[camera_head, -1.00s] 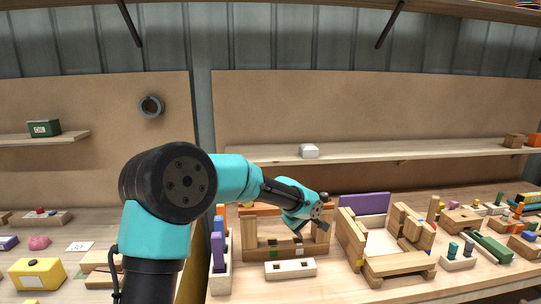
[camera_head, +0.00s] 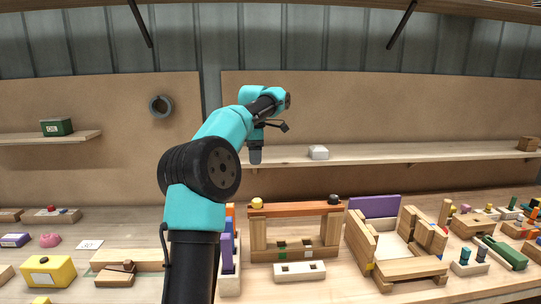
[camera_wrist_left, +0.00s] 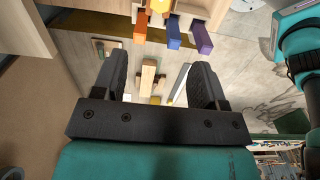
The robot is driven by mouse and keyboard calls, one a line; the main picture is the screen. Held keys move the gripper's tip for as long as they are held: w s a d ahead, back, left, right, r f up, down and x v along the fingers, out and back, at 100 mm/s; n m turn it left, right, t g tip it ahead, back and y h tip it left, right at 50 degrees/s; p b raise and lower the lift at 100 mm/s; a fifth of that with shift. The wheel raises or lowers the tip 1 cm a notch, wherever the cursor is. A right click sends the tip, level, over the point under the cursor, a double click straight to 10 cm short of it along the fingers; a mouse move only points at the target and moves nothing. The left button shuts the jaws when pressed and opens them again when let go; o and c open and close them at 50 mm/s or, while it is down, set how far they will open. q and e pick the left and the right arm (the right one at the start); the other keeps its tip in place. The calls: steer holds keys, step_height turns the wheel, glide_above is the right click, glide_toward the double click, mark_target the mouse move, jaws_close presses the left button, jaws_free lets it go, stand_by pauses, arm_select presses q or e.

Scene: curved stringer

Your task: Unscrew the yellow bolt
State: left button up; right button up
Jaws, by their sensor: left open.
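The yellow bolt (camera_head: 257,203) sits at the left end of an orange beam (camera_head: 295,209) that lies across upright wooden blocks. A dark bolt (camera_head: 334,199) sits at the beam's right end. My left gripper (camera_head: 255,158) points down above the yellow bolt, clearly apart from it. In the left wrist view the left gripper (camera_wrist_left: 159,66) is open with nothing between its fingers. A yellow piece (camera_wrist_left: 160,5), apparently the bolt, shows at the top edge of that view, partly cut off. My right gripper is not in view.
A holder with purple and blue pegs (camera_head: 227,253) stands just left of the beam. A white block with holes (camera_head: 300,271) lies in front. A wooden frame with a purple panel (camera_head: 374,206) stands to the right. A shelf (camera_head: 400,153) runs behind the gripper.

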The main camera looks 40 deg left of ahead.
mark_target(256, 200)
arm_select(q)
steer(key=shift+s+f, duration=0.1)
step_height(256, 200, down, 17)
steer(key=shift+f, duration=0.15)
stand_by(0.9)
steer(key=shift+c, duration=0.5)
steer(key=c, duration=1)
steer(key=n, duration=0.4)
steer(key=shift+n, duration=0.4)
steer(key=shift+r+n, duration=0.25)
steer(key=shift+n, duration=1.35)
